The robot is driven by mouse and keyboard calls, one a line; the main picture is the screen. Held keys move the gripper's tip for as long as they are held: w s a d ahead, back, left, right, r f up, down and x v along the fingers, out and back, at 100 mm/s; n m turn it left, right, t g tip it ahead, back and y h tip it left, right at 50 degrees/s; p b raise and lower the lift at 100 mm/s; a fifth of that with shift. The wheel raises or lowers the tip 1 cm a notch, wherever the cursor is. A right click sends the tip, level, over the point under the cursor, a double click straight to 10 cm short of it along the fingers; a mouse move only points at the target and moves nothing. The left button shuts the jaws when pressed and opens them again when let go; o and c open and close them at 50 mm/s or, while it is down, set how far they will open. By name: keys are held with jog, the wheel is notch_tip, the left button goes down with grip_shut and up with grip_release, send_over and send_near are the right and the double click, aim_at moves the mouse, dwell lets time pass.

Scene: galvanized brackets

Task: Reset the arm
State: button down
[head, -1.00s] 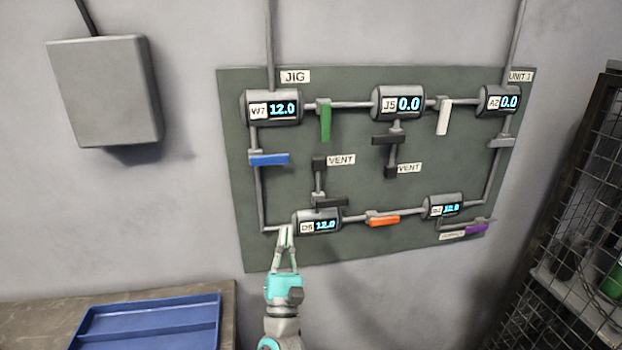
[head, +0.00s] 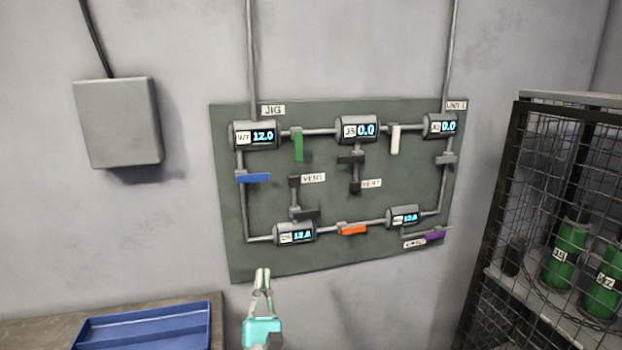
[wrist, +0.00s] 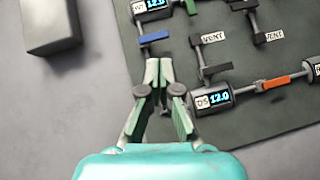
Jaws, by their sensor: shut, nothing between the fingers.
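My gripper (head: 262,272) is shut and empty, with its fingertips together. In the head view it is just below the lower left edge of the dark green panel (head: 330,256), and I cannot tell how far it is from the wall. The gripper also shows in the wrist view (wrist: 159,66), pointing up toward the panel's left side. The panel carries pipes, several grey gauges and coloured levers. The lower left gauge (head: 295,233) reads 12.0 and is just above the gripper in the head view.
A grey box (head: 118,122) is on the wall at left. A blue tray (head: 145,326) lies on a bench (head: 30,333) at lower left. A mesh cage (head: 515,170) with green cylinders (head: 567,255) stands at right. The wall between box and panel is bare.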

jog(key=s+d+f+n+g+y, duration=0.2)
jog(key=s+d+f+n+g, duration=0.3)
jog(key=s+d+f+n, duration=1.6)
jog(key=s+d+n+g+h, duration=0.1)
jog(key=s+d+n+g, duration=0.2)
jog(key=s+n, duration=0.6)
jog(key=s+d+n+g+h, duration=0.2)
jog(key=s+n, duration=0.7)
jog(key=s, duration=1.4)
jog(key=shift+d+g, duration=0.9)
jog(key=shift+d, duration=0.35)
